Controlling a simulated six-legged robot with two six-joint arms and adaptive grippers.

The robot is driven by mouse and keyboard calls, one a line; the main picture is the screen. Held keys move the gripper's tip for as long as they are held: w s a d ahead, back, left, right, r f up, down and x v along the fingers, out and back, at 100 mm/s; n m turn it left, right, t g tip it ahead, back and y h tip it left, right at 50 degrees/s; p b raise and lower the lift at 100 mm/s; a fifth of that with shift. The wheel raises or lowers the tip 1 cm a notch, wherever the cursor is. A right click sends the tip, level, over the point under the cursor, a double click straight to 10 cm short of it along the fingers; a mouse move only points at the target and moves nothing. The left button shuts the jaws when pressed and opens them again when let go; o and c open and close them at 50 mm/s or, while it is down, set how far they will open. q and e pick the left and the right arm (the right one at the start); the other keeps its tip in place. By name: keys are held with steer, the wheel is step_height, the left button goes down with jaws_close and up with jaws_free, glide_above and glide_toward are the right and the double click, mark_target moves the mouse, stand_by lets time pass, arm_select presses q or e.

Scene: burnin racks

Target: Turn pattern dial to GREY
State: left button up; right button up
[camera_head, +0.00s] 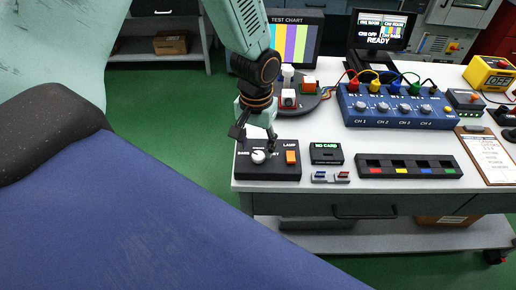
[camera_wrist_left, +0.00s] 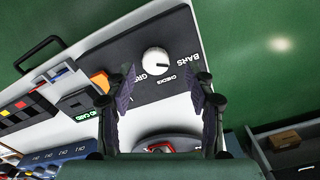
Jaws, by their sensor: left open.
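The pattern dial (camera_head: 258,156) is a round white knob on a black control box (camera_head: 272,173) at the table's near left corner. The TEST CHART screen (camera_head: 291,43) shows coloured vertical bars. My right gripper is out of view.
An orange LAMP switch (camera_head: 291,157) sits right of the dial. A NO CARD box (camera_head: 327,153), a slotted black tray (camera_head: 408,160) and a blue channel unit (camera_head: 397,120) stand farther right. A turntable with blocks (camera_head: 306,102) is behind the gripper.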

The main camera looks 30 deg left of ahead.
mark_target(258, 157)
arm_select(q)
steer(key=shift+a+f, duration=0.25)
steer(key=shift+f, duration=0.55)
steer(key=shift+d+f, duration=0.15)
steer(key=shift+f, duration=0.1)
steer(key=shift+s+d, duration=0.1)
steer(key=shift+d, duration=0.7)
steer(key=shift+a+f, duration=0.25)
steer(key=shift+a, duration=0.5)
steer(key=shift+c, duration=2)
steer(key=shift+d+r, duration=0.2)
steer(key=shift+d, duration=0.3)
steer(key=shift+c, duration=1.4)
steer(key=shift+a, duration=0.2)
steer(key=c, duration=0.3)
jaws_close()
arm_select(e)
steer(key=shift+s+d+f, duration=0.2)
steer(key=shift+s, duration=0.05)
